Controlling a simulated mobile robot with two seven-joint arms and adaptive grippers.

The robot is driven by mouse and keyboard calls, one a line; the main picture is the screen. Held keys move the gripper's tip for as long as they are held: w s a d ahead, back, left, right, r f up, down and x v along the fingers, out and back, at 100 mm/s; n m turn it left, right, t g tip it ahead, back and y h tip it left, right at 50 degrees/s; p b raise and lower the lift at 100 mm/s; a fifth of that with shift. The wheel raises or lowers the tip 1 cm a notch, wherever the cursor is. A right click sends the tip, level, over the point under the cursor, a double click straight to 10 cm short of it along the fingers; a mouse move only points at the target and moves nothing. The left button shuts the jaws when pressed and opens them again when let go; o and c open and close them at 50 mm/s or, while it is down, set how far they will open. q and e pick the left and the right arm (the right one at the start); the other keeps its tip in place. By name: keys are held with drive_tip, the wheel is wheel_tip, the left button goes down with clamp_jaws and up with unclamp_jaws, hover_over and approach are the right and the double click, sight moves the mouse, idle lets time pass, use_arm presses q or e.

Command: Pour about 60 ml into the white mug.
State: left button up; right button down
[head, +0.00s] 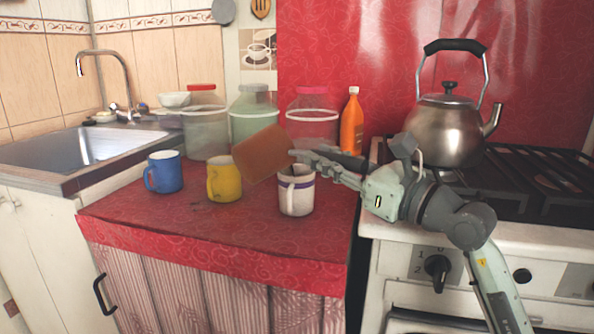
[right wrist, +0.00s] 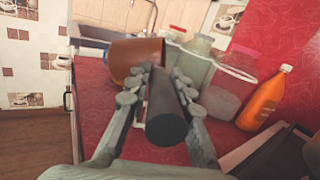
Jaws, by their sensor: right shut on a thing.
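The white mug (head: 297,196), with a purple band near its rim, stands upright on the red counter. My right gripper (head: 305,160) is shut on the dark handle (right wrist: 172,118) of a brown pot (head: 263,153). The pot is held tilted in the air, between the white mug and the yellow mug (head: 226,184) in the head view, and its body also shows in the right wrist view (right wrist: 135,58). My gripper's fingers pass just above the white mug's rim. The pot's contents are hidden, and no stream of liquid shows. My left gripper is out of view.
A blue mug (head: 165,174) stands left of the yellow one. Large jars (head: 205,130) and an orange bottle (head: 351,124) stand behind. A kettle (head: 447,130) sits on the stove at right, and a sink (head: 80,148) lies at left. The counter's front strip is clear.

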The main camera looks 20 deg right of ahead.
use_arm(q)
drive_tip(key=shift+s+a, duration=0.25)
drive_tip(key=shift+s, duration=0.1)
use_arm(e)
drive_tip(key=shift+w+d+r+m, duration=0.15)
drive_tip(key=shift+d+m, duration=0.35)
idle(0.5)
